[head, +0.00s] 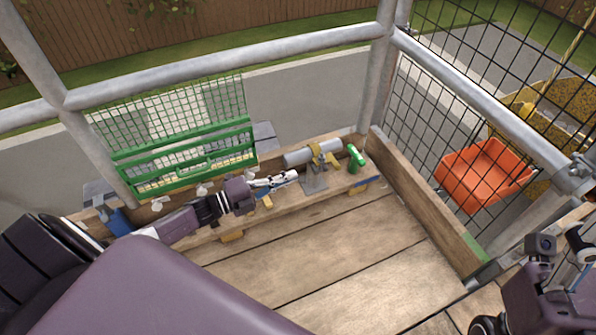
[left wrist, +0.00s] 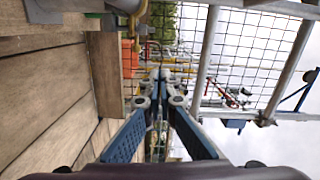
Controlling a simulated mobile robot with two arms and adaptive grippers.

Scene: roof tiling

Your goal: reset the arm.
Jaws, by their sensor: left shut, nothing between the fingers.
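My left arm reaches in from the left in the head view. Its gripper (head: 285,179) is shut and empty, just in front of the tool ledge along the back wall. In the left wrist view the two fingers with blue pads (left wrist: 160,78) meet at their tips with nothing between them. Part of my right arm (head: 545,285) shows at the lower right corner; its finger state is unclear there.
On the ledge (head: 325,195) are a grey roll (head: 312,153), a flat-bladed tool (head: 314,184) and a green-handled tool (head: 356,158). An orange bin (head: 485,175) is outside the mesh. The plank floor (head: 330,260) is clear.

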